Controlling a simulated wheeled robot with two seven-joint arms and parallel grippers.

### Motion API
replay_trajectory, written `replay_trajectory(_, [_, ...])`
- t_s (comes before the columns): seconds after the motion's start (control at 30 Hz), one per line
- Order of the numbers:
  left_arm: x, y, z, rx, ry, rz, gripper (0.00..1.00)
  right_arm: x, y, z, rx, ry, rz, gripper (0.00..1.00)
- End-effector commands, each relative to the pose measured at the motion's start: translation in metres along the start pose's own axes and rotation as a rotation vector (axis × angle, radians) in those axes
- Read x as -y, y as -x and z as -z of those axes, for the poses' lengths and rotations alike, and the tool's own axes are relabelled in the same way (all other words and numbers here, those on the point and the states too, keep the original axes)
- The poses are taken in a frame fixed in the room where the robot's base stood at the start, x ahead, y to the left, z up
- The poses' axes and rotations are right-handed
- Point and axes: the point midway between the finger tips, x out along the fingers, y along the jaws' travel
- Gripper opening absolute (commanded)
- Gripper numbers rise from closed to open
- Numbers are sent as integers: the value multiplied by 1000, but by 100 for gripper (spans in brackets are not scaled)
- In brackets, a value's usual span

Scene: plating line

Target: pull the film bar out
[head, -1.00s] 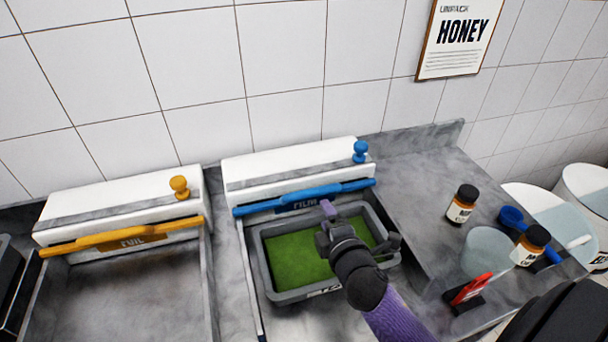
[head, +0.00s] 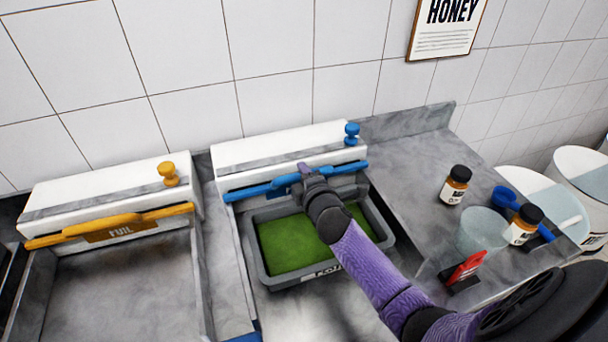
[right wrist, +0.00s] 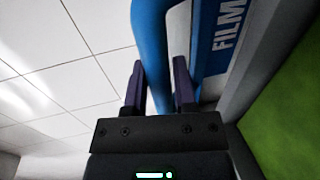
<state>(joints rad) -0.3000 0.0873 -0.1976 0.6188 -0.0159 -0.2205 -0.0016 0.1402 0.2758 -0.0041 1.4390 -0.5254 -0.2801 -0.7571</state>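The blue film bar (head: 250,191) runs along the front of the white film dispenser (head: 270,155). Part of the bar is hidden behind my right gripper (head: 304,172). In the right wrist view, the bar (right wrist: 150,45) passes between the two purple fingers of my right gripper (right wrist: 160,88). It fills the gap, with a finger close against each side, so the gripper looks shut on it. The FILM label (right wrist: 228,25) is beside the bar there. My left gripper is not in view.
A grey tray with a green floor (head: 267,270) sits below the bar, under my right arm. A yellow foil bar (head: 75,237) is on the left dispenser. Brown jars (head: 455,186), a blue scoop (head: 505,196) and a red-topped item (head: 468,266) stand on the right counter.

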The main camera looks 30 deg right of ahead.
Motion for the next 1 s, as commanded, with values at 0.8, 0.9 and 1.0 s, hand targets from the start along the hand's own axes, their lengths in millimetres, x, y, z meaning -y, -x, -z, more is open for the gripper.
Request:
replay_trajectory(0.8, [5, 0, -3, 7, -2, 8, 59, 1, 0, 0, 0, -1, 1, 0])
replay_trajectory(0.9, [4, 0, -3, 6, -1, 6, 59, 1, 0, 0, 0, -1, 1, 0])
replay_trajectory(1.0, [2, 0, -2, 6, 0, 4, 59, 1, 0, 0, 0, -1, 1, 0])
